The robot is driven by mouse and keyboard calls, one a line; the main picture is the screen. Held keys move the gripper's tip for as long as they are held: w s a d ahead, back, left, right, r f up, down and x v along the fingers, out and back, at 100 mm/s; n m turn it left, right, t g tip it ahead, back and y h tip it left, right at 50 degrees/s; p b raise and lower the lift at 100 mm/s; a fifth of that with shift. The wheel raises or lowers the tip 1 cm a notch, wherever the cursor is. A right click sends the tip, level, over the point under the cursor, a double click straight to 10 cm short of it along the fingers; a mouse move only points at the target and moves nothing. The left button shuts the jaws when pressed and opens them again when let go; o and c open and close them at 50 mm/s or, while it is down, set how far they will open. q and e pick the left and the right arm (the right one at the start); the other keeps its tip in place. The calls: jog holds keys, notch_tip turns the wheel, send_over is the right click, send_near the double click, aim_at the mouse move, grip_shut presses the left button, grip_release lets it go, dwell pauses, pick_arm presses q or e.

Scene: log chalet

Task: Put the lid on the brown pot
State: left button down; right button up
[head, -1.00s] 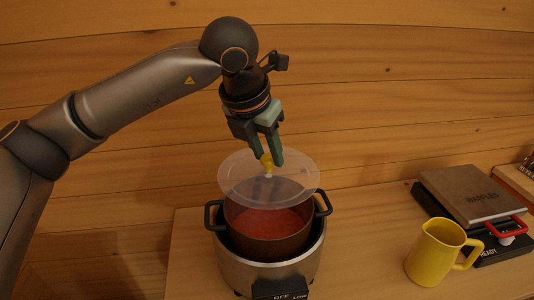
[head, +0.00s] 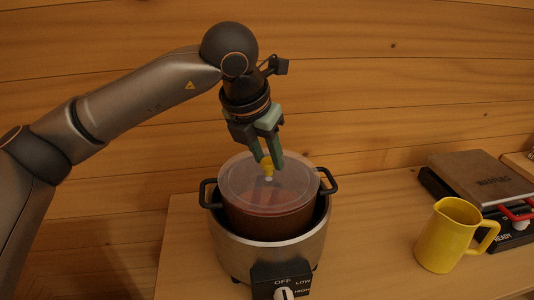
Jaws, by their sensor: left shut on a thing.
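The brown pot (head: 268,222) with two dark side handles sits in a silver round cooker (head: 262,262) on the wooden counter. The reddish contents show dimly through the lid. My right gripper is not in view.
A yellow jug (head: 446,237) stands to the right on the counter (head: 370,240). Behind it is a brown waffle maker (head: 484,180) with a red handle. A plank wall (head: 400,90) rises behind. The counter between cooker and jug is clear.

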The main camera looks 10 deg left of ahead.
pick_arm(q)
jog(key=shift+f+b, duration=0.35)
jog(key=shift+b, duration=0.15)
dwell(0.4)
grip_release()
dwell(0.5)
jog(key=shift+r+p, duration=2.2)
jog(key=shift+r, duration=1.3)
